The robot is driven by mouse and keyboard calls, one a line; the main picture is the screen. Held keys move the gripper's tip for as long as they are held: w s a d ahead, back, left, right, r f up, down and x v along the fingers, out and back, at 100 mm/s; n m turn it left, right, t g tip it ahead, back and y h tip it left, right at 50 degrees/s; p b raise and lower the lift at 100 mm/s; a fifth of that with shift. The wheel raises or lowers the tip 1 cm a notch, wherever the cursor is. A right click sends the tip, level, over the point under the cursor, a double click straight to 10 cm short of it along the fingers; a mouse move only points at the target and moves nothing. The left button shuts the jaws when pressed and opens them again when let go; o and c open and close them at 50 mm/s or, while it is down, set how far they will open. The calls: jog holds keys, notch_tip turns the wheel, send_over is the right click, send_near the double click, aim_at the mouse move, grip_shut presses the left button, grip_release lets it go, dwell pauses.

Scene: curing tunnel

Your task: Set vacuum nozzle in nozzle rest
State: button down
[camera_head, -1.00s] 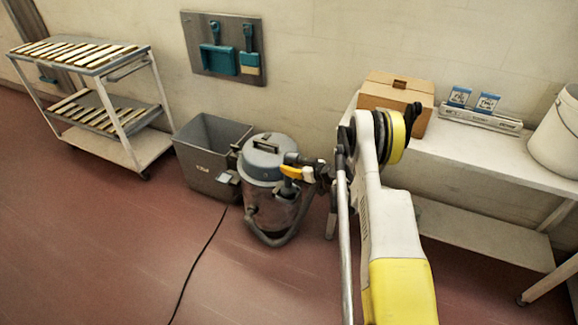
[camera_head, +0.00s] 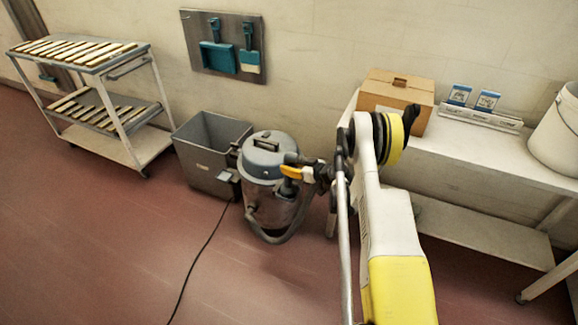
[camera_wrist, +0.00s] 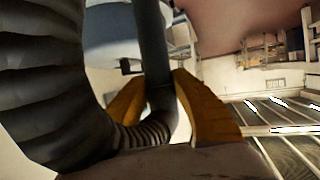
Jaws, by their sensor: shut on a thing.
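My gripper (camera_head: 293,173), with yellow-orange fingers, is beside the upper right of the grey vacuum cleaner (camera_head: 262,190). In the wrist view its fingers (camera_wrist: 158,82) are shut on a dark tube, the vacuum nozzle (camera_wrist: 153,50), which has a ribbed lower end. A thick black ribbed hose (camera_wrist: 45,75) fills the left of the wrist view. In the head view the nozzle is mostly hidden by the vacuum and my gripper. I cannot make out the nozzle rest for certain in either view.
A grey open bin (camera_head: 205,165) stands left of the vacuum. A slatted trolley (camera_head: 100,110) is farther left. A bench (camera_head: 480,150) with a cardboard box (camera_head: 393,93) and white bucket (camera_head: 556,138) is at right. A black cord (camera_head: 200,255) crosses the otherwise clear floor.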

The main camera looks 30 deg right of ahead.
jog(key=c, duration=1)
grip_release()
jog(key=shift+c, duration=0.2)
jog(key=shift+s, duration=0.1)
jog(key=v, duration=0.7)
jog(key=s+a+r+m+g+h, duration=0.1)
jog(key=s+a+r+g, duration=0.15)
jog(key=a+r, duration=0.75)
jog(key=s+a+r+m+g, duration=0.15)
jog(key=s+a+r, duration=0.35)
jog(key=r, duration=0.8)
jog(key=s+a+r+h, duration=0.1)
jog(key=s+a+r, duration=0.1)
jog(key=s, duration=0.6)
jog(key=s+a+r+m+g+h, duration=0.1)
jog(key=s+a, duration=0.3)
jog(key=s, duration=0.4)
jog(key=s+a+r+h, duration=0.1)
jog(key=s+a+r, duration=0.2)
jog(key=s, duration=0.6)
jog(key=shift+g+h, duration=0.3)
